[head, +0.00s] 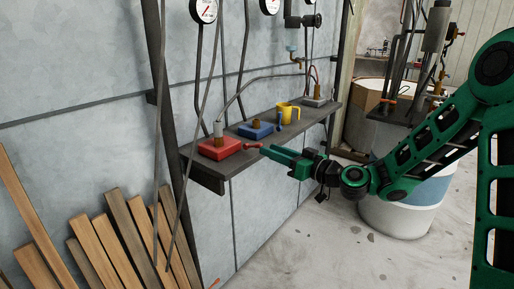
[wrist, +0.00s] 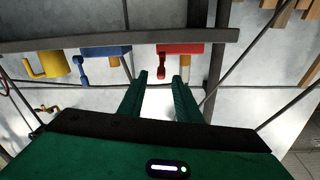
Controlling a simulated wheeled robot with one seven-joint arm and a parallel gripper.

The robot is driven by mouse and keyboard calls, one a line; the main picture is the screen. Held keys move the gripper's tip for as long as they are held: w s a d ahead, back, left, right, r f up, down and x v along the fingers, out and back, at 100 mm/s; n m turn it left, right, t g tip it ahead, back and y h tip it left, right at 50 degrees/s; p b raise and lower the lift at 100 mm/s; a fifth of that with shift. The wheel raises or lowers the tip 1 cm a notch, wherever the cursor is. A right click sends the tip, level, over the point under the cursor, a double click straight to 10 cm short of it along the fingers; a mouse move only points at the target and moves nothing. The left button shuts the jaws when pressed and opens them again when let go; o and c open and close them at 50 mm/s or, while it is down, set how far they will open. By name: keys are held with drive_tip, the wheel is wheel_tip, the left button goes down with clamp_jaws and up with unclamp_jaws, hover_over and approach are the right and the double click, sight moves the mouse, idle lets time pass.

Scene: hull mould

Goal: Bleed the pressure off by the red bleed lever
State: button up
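A red block (head: 219,147) sits near the left end of the wall shelf, with a short brown and grey fitting on top. Its red bleed lever (head: 253,145) sticks out to the right over the shelf's front edge. In the wrist view, which looks upside down, the red block (wrist: 181,48) and its lever (wrist: 167,72) are ahead of the fingers. My gripper (head: 264,150) is at the lever's end in the head view. In the wrist view my gripper (wrist: 161,76) is open, with the lever in line with the gap. I cannot tell whether they touch.
A blue block (head: 255,130) with a blue lever (head: 279,119) and a yellow mug (head: 288,112) stand farther right on the shelf (head: 211,178). Gauges and pipes are on the wall above. Wooden planks (head: 95,246) lean at the left. A white drum (head: 394,219) stands behind my arm.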

sight(258, 145)
drive_tip(key=shift+x, duration=3.15)
clamp_jaws()
drive_tip(key=shift+a, duration=0.1)
